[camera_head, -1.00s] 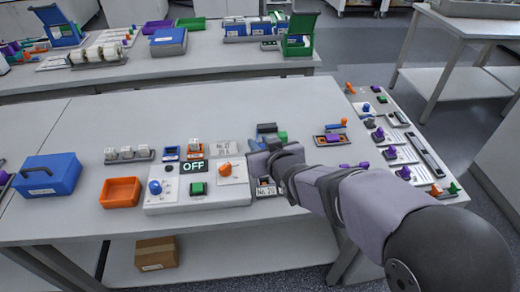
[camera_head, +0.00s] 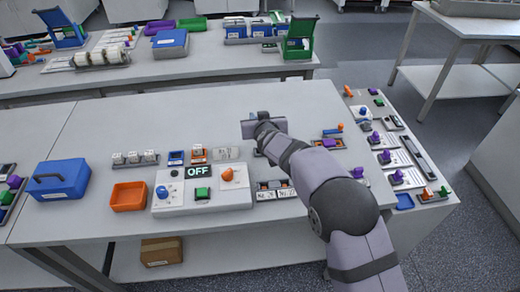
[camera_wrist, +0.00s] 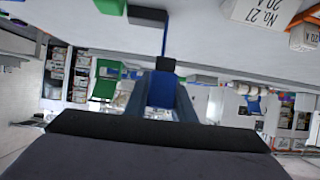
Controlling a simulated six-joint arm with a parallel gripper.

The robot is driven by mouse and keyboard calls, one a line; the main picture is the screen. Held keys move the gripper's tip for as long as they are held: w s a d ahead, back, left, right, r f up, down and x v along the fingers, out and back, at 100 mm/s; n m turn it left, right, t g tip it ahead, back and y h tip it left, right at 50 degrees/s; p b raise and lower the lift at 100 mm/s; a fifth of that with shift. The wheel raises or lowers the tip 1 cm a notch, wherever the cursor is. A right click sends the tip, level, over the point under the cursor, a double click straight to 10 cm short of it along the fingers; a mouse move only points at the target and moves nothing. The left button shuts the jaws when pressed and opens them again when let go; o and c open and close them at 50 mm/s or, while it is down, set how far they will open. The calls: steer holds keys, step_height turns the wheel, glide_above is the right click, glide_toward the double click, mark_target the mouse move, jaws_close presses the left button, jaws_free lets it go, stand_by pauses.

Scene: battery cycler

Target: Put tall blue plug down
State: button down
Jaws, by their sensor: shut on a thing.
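The tall blue plug (camera_wrist: 161,90) shows in the wrist view between the two fingers of my gripper (camera_wrist: 160,100), with a dark piece at its upper end. My gripper is shut on it. In the head view my gripper (camera_head: 250,127) is over the right-middle part of the table (camera_head: 130,118), behind the control panel. The plug is hidden or too small to make out there. I cannot tell whether it touches the table.
A control panel (camera_head: 228,202) reading OFF stands front middle, with an orange bin (camera_head: 128,196) and blue box (camera_head: 60,177) to its left. A side rack with several plugs (camera_head: 385,157) stands at right. The table's back left is clear.

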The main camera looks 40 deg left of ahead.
step_height(320, 180, down, 5)
steer(key=shift+w+a+b, duration=0.1)
steer(key=shift+a+b, duration=0.05)
steer(key=shift+b, duration=1)
steer(key=shift+f, duration=2.5)
steer(key=shift+f, duration=0.1)
steer(key=shift+f+b, duration=0.15)
steer(key=shift+b, duration=0.15)
steer(key=c, duration=1.5)
jaws_free()
